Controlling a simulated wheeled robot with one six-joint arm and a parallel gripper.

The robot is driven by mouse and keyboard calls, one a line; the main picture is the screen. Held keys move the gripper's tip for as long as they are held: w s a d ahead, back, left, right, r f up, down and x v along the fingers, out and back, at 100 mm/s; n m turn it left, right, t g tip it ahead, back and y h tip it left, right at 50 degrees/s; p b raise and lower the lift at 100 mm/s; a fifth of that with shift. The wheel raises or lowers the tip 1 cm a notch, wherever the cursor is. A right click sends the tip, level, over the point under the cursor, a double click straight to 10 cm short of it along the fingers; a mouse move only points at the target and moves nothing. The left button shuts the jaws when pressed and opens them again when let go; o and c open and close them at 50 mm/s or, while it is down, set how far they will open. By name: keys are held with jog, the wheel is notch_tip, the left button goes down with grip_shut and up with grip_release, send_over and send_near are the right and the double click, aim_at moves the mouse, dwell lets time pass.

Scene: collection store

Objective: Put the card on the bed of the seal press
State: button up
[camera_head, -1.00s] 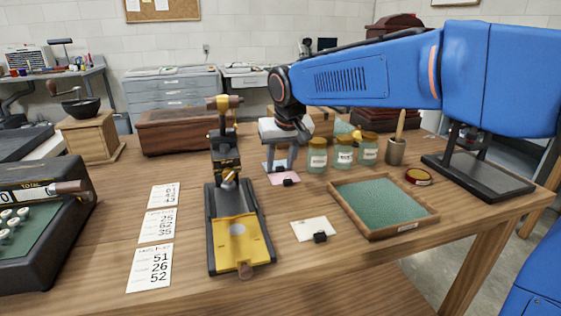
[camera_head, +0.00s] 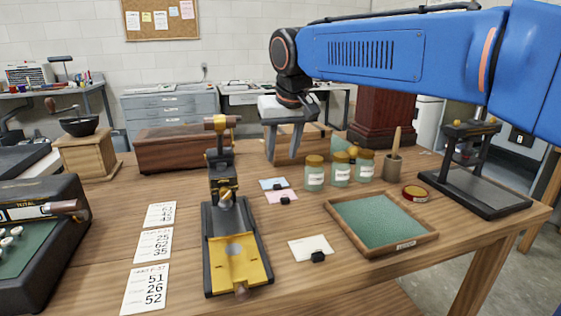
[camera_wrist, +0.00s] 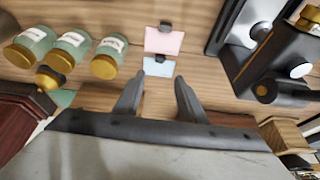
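The seal press (camera_head: 222,190) stands upright in the middle of the table, and its yellow bed (camera_head: 218,270) is bare. A white card (camera_head: 308,246) with a black clip lies flat to the right of the bed. A pink card (camera_head: 279,196) and a blue card (camera_head: 270,183) with black clips lie behind it. My gripper (camera_head: 284,158) is open and empty above the table, behind these two cards. In the wrist view, the pink card (camera_wrist: 164,41) and blue card (camera_wrist: 158,68) lie beyond my open fingertips (camera_wrist: 158,86). The white card is not in that view.
A green-lined tray (camera_head: 428,236) lies right of the white card. Several lidded jars (camera_head: 314,175) and a pot with a pestle (camera_head: 391,168) stand behind it. Printed sheets (camera_head: 153,245) lie left of the press. A second black press (camera_head: 478,190) stands far right.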

jog(key=shift+o, duration=0.5)
jog(key=shift+s+r, duration=0.2)
jog(key=shift+r, duration=0.25)
send_near(278, 186)
jog(key=x, duration=0.2)
jog(key=shift+a+f, duration=0.25)
jog(key=shift+d+x, duration=0.1)
jog(key=shift+x, duration=1.15)
jog(key=shift+d+x, duration=0.15)
jog(key=shift+x, duration=1.15)
jog(key=shift+w, duration=0.1)
grip_shut()
